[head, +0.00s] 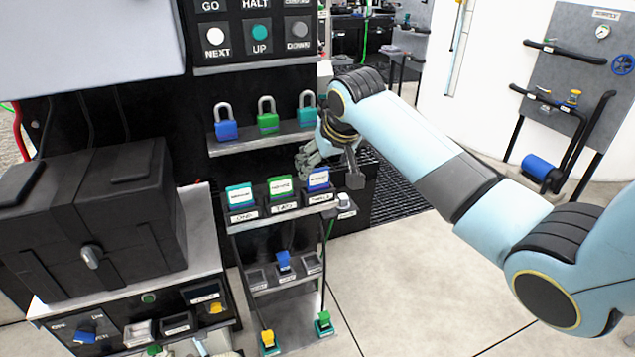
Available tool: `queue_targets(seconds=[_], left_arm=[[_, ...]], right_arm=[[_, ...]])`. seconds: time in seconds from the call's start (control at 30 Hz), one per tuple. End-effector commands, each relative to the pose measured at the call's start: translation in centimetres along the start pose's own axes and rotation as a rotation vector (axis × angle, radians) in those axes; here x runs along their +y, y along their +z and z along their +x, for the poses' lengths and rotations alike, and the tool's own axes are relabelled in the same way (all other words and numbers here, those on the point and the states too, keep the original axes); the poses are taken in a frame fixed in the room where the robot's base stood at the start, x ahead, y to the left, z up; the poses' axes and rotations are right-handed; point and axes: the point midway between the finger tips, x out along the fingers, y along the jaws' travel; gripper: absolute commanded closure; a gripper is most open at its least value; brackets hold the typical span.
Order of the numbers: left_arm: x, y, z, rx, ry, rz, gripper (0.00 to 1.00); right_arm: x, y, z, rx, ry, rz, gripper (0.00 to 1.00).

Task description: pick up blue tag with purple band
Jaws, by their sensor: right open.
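A blue tag (318,179) with a white label stands at the right end of a row of tags on the middle shelf. It has a blue to purple edge; the band is too small to make out clearly. A green tag (280,188) and a teal tag (240,196) stand to its left. My right gripper (331,170) is open beside and just above the blue tag, with its fingers pointing toward the shelf. I cannot tell whether it touches the tag. My left gripper is not in view.
Blue, green and teal padlocks (267,122) stand on the shelf above, close to my right gripper. A large black case (90,220) sits on the left. A lower shelf (285,279) holds small trays. Open floor (410,300) lies to the right.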

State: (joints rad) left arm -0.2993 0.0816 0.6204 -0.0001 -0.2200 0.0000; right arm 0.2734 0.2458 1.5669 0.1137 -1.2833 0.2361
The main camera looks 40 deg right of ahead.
Motion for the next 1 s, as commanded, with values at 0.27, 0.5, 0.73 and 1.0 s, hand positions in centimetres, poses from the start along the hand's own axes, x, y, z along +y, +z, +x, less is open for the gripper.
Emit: queue_targets(seconds=[0.27, 0.5, 0.73, 1.0], left_arm=[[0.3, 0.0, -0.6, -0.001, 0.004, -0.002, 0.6], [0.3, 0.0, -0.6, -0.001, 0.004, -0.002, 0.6], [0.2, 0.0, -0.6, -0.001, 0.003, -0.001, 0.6], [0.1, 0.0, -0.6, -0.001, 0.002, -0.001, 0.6]], right_arm=[[-0.7, 0.2, 3.8, -0.001, -0.001, 0.0, 0.23], [-0.6, 0.3, 4.4, 0.0, -0.001, -0.001, 0.23], [-0.6, 0.3, 4.4, 0.0, 0.0, 0.0, 0.44], [-0.6, 0.3, 4.4, 0.0, 0.0, 0.0, 0.79]])
